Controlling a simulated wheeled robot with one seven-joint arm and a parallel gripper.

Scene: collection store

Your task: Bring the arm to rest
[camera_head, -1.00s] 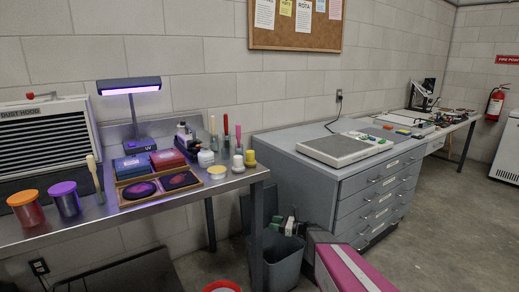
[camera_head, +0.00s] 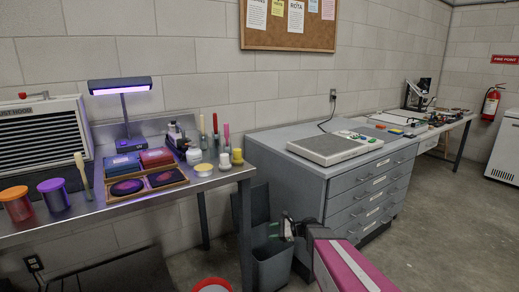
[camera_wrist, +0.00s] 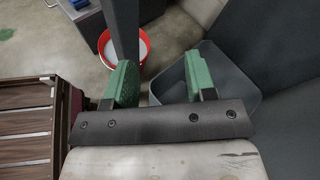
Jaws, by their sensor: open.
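My gripper (camera_wrist: 161,84) is open in the wrist view, with its two green fingers apart and nothing between them. It points down over a grey bin (camera_wrist: 168,84). In the head view my gripper (camera_head: 281,228) is small and low, just above the grey bin (camera_head: 272,268), in front of the drawer cabinet. My magenta arm link runs from the lower edge up to it. I cannot tell the exact gap between the fingers and the bin.
A steel bench (camera_head: 225,176) with jars, trays and a UV lamp (camera_head: 123,90) stands at left. A grey drawer cabinet (camera_head: 340,205) is behind my arm. A red bucket (camera_wrist: 140,43) stands near the bench leg; a slatted wooden crate (camera_wrist: 25,110) is at left. Floor at right is clear.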

